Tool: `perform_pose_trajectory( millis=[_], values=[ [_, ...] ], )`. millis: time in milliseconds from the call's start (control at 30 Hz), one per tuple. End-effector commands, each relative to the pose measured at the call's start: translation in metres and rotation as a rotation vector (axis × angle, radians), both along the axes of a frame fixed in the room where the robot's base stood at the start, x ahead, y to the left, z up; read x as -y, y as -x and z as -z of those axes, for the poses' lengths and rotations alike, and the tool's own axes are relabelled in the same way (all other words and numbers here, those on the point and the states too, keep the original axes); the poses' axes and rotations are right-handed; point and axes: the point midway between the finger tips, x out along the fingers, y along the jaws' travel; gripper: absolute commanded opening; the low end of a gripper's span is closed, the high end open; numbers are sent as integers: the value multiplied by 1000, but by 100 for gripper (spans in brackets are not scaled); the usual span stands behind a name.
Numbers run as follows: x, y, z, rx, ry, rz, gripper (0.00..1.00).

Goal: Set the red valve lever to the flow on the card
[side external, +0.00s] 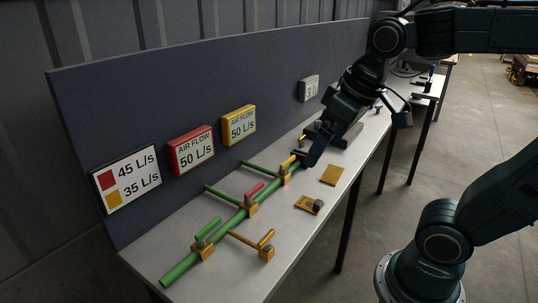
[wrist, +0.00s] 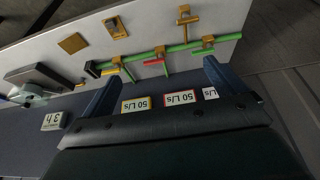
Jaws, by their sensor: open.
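The white card (side external: 125,179) on the dark back panel reads 45 L/s beside a red square and 35 L/s beside a yellow square. The red air flow display (side external: 191,151) reads 50 L/s. The red valve lever (side external: 255,189) lies on a valve midway along the green pipe (side external: 233,221), roughly along the pipe. It also shows in the wrist view (wrist: 154,62). My gripper (side external: 316,152) is open and empty, beyond the pipe's far end in the side view. In the wrist view its blue fingers (wrist: 162,70) are wide apart, with the red lever appearing between them.
The yellow display (side external: 239,125) also reads 50 L/s. A yellow lever (side external: 288,161), a green lever (side external: 208,228) and an orange lever (side external: 267,236) stand near the red one. Loose brass-coloured plates (side external: 332,175) lie along the table's front. A small white sign (side external: 309,88) hangs farther back.

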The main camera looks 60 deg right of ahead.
Motion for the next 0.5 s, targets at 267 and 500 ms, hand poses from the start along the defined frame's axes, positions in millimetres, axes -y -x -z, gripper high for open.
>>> perform_pose_trajectory(
  millis=[267, 500],
  values=[
    [9, -55, -1, -101, 2, 9, 96],
    [19, -102, 9, -184, 0, 15, 96]
  ],
)
